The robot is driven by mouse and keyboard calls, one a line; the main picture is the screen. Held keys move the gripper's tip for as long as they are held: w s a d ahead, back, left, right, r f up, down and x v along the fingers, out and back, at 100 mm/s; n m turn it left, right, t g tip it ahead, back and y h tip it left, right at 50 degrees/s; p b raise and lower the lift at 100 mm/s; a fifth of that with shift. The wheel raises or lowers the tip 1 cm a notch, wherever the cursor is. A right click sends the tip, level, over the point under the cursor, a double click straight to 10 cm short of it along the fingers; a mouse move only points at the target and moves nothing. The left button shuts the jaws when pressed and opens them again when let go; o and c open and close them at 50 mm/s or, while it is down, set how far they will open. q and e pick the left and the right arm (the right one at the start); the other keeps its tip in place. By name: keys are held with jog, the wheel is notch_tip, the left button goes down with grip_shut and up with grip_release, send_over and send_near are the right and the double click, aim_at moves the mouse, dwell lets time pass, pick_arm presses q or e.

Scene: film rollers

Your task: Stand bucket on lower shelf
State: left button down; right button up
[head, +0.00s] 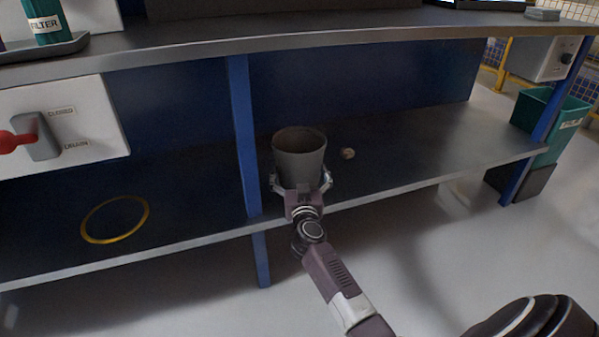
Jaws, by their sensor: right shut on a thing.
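A grey, open-topped bucket (299,153) is upright at the lower shelf (415,153), just right of a blue post. My right gripper (301,182) reaches in from the front, its two fingers closed around the bucket's lower sides. The bucket's base is hidden behind the gripper, so I cannot tell whether it touches the shelf. My left gripper is not in view.
The blue post (243,135) stands close left of the bucket. A yellow ring (115,219) marks the left part. The upper shelf (330,38) overhangs. A green bin (551,120) stands far right.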

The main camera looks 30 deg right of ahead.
jog(key=o, duration=1.7)
jog(key=shift+f, duration=0.1)
